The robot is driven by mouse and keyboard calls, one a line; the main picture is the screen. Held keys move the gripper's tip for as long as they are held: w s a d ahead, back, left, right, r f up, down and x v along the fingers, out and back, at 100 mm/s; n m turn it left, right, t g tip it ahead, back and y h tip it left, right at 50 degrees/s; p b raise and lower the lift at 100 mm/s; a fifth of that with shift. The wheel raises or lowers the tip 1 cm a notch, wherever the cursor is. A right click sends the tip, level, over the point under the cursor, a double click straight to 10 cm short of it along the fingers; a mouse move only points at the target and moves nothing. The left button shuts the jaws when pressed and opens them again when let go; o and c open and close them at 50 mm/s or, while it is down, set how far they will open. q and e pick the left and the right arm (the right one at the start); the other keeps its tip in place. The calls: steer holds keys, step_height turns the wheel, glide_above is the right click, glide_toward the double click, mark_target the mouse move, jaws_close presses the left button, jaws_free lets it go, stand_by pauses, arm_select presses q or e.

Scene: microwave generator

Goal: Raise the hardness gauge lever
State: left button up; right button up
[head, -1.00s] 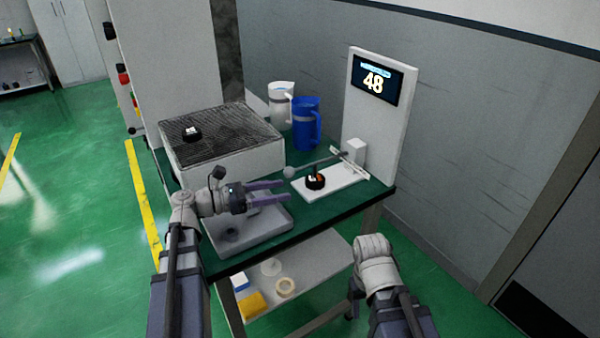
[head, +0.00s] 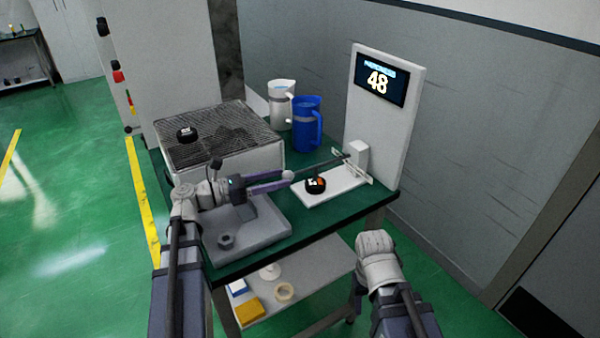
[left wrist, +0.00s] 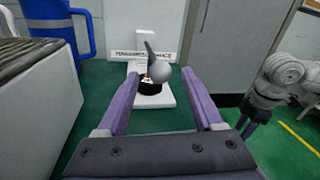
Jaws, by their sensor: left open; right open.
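The hardness gauge (head: 385,125) is a white upright panel showing 48, with a white base plate (head: 345,184). Its dark lever (head: 325,163) slopes from the post down to a grey ball end (head: 287,175). A black puck (head: 316,186) with orange and white marks sits on the plate under the lever. My left gripper (head: 286,180) is open at the ball end. In the left wrist view the ball (left wrist: 160,74) appears between the open fingertips (left wrist: 158,72), nearer the right one; contact cannot be told. My right arm hangs low at front right, its gripper (left wrist: 251,118) mostly hidden.
A grill box (head: 225,150) with another black puck (head: 187,134) stands at left. A blue jug (head: 307,125) and a white jug (head: 281,105) stand behind. A grey tray (head: 262,222) lies below my left gripper. A lower shelf (head: 310,285) holds small items.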

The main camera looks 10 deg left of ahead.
mark_target(291, 175)
arm_select(q)
steer(key=x, duration=0.6)
steer(key=shift+w+d, duration=0.25)
steer(key=shift+d, duration=0.05)
jaws_close()
steer(key=shift+s, duration=0.1)
stand_by(1.1)
